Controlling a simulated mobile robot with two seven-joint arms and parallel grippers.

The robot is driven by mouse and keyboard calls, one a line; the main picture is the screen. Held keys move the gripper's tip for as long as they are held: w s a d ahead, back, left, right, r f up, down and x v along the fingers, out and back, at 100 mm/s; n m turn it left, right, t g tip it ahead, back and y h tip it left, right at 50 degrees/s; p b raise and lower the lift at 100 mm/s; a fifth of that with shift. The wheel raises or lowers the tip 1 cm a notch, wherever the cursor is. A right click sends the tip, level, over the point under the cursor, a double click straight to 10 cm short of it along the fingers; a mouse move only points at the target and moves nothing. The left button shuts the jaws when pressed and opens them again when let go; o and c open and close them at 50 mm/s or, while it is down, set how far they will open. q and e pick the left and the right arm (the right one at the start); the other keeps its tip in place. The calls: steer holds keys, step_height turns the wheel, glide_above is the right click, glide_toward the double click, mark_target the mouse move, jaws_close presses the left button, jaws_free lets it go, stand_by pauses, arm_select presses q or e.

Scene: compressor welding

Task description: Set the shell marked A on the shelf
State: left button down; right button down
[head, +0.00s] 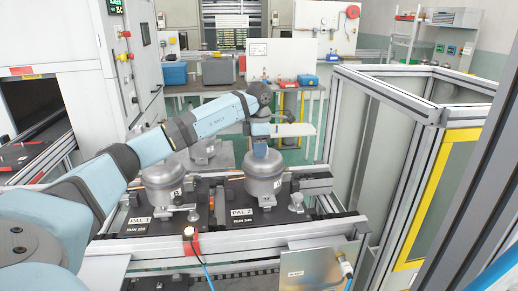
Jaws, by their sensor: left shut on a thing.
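A grey metal shell (264,182) stands upright on the pallet marked PAL 2 (241,222). A small tag shows on its side, but I cannot read the letter. My left gripper (261,150) is over this shell and is shut on its top; the fingers are small and partly hidden. A second grey shell (163,192) stands on the pallet marked PAL 1 (138,228), partly behind my left arm, and its small tag is too small to read. I cannot tell for sure which is marked A or which surface is the shelf. My right gripper is not in view.
A metal-framed enclosure (437,113) with a yellow-edged panel stands close on the right. A pale flat board (293,130) is behind my gripper. A workbench (290,88) with a blue box (174,73) is at the back. A white machine cabinet (128,60) stands left.

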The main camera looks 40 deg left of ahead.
arm_select(q)
steer(key=shift+r+p, duration=2)
steer(key=shift+r, duration=0.55)
steer(key=shift+f, duration=0.1)
